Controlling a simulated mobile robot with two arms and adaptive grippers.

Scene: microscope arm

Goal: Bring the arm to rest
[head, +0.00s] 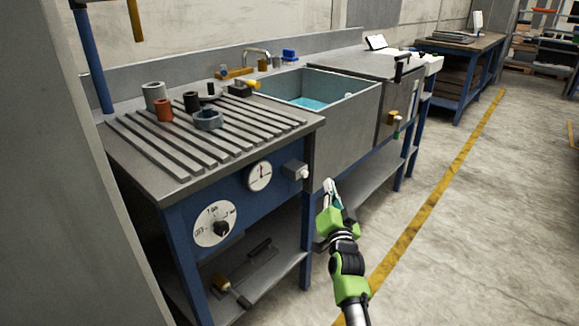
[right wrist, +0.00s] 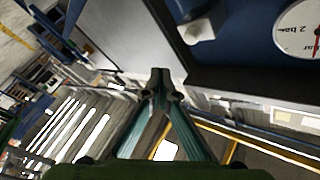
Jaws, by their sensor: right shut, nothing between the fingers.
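My right arm, green and black, comes up from the bottom of the head view. Its gripper (head: 329,186) is shut and empty, in front of the bench (head: 315,130) near its right front leg. The right wrist view shows the two fingers (right wrist: 160,78) meeting at their tips, with nothing between them. My left gripper is out of view. No microscope can be made out.
A round gauge (head: 259,176) and a dial (head: 215,224) are on the bench front. Several small cylinders and rings (head: 208,119) stand on the slatted top. A sink (head: 345,105) adjoins on the right. The floor (head: 490,220) to the right is clear, with a yellow line (head: 435,195).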

